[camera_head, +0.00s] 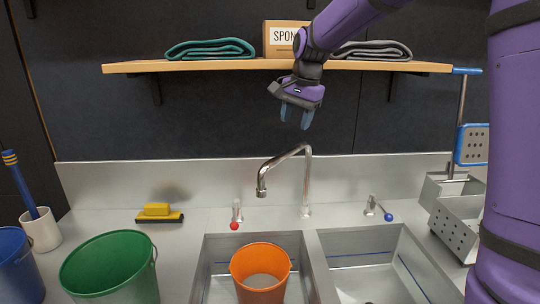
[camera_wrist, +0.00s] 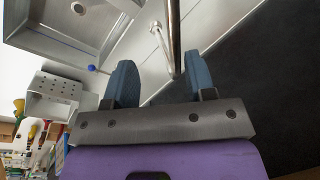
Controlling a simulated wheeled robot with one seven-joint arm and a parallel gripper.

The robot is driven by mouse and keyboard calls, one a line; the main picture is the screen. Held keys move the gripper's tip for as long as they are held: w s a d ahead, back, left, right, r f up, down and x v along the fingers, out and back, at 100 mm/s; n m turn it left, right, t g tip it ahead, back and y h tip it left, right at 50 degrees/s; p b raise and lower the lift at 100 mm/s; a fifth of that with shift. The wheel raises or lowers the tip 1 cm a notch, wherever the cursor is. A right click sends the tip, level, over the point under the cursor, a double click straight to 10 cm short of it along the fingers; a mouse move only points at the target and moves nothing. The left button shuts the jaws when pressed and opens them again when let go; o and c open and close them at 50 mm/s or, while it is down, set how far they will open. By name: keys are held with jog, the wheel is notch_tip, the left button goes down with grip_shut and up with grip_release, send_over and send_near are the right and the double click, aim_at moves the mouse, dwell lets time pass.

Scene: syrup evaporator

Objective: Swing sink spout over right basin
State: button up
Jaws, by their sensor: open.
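The chrome sink spout (camera_head: 284,158) rises from the deck behind the two basins. It bends left in the head view, and its outlet points down on the left basin's side, behind the orange bucket. The right basin (camera_head: 372,245) is empty, with a blue line on its walls. My gripper (camera_head: 296,117) is open and empty, pointing down above the spout. In the wrist view a chrome tube of the spout (camera_wrist: 172,38) shows beyond and between the open fingers (camera_wrist: 160,82), without visible contact.
An orange bucket (camera_head: 261,283) stands in the left basin (camera_head: 215,258). Red-knobbed (camera_head: 234,225) and blue-knobbed (camera_head: 388,216) taps flank the spout. A shelf (camera_head: 215,65) is above; a metal caddy (camera_head: 447,222) stands right. A green bucket (camera_head: 112,272) and yellow brush (camera_head: 158,211) are left.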

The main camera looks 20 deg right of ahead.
aim_at(282, 155)
jog(key=x, duration=0.4)
jog(key=w+x, duration=0.1)
jog(key=x, duration=0.3)
jog(key=a+x, duration=0.1)
jog(key=x, duration=0.3)
jog(key=shift+w+a, duration=0.1)
jog(key=shift+w, duration=0.15)
jog(key=shift+r, duration=0.1)
grip_shut()
